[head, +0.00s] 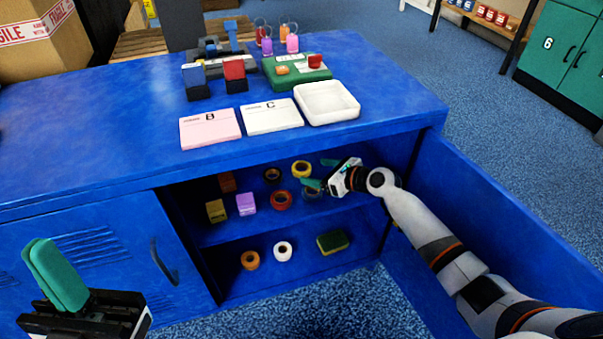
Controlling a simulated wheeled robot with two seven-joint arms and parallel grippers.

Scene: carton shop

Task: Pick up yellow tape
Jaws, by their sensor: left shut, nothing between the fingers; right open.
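The yellow tape (301,169) is a small ring at the back of the upper shelf inside the open blue cabinet. My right gripper (318,173) is open and reaches into the cabinet at the upper shelf, just right of the yellow tape. Its green fingers are spread, with one near a grey-blue tape roll (312,193). I cannot tell whether they touch it. My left gripper (57,275) is shut and empty, in front of the closed cabinet door at the lower left.
A red tape (281,200), a dark tape (272,176) and several small boxes share the upper shelf (215,233). The lower shelf holds an orange tape, a white tape and a sponge (332,242). The open door (480,210) stands right of my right arm.

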